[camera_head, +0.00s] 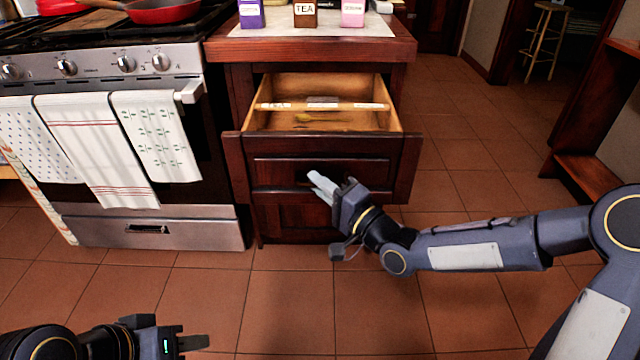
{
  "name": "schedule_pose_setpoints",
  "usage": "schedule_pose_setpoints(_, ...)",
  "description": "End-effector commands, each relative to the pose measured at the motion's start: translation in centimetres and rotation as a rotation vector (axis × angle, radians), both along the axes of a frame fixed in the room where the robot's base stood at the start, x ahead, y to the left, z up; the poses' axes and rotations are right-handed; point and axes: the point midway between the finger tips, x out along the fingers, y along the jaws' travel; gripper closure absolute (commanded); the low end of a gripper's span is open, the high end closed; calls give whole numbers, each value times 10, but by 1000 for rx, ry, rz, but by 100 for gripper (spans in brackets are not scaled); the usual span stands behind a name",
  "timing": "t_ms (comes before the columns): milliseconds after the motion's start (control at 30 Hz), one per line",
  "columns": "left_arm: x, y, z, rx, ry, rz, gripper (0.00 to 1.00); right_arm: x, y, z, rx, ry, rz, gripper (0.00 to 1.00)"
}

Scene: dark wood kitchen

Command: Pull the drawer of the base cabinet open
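The base cabinet (238,88) stands right of the stove, and its top drawer (390,120) is pulled well out. The drawer has a dark red wood front and a pale wood inside with a divider and some small utensils. My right gripper (318,185) is at the middle of the drawer front, where the handle is. Its fingers hide most of the handle, and I cannot tell whether they are closed around it. My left gripper (192,343) is low at the bottom left, away from the cabinet, with its finger gap not clear.
The stove (190,240) with hanging towels (155,135) stands left of the cabinet. A red pan (162,10) is on the stove. Purple, brown and pink canisters (305,14) stand on the countertop. The tiled floor in front is clear. A wooden shelf (590,172) is at the right.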

Motion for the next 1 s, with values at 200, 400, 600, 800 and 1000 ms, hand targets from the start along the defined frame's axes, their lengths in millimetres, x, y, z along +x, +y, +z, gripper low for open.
schedule_pose_setpoints(200,0,0,0,0,0,0,64,0,0,0,1,1,0,68)
schedule_pose_setpoints(400,0,0,0,0,0,0,64,0,0,0,0,0,0,68)
schedule_pose_setpoints(600,0,0,8,0,0,0,64,-14,-16,-1,-1,3,-2,68)
schedule_pose_setpoints(800,0,0,17,0,0,0,64,-39,-41,-6,1,4,-3,68)
schedule_pose_setpoints(1000,0,0,21,0,0,0,64,-53,-54,-9,0,1,-1,68)
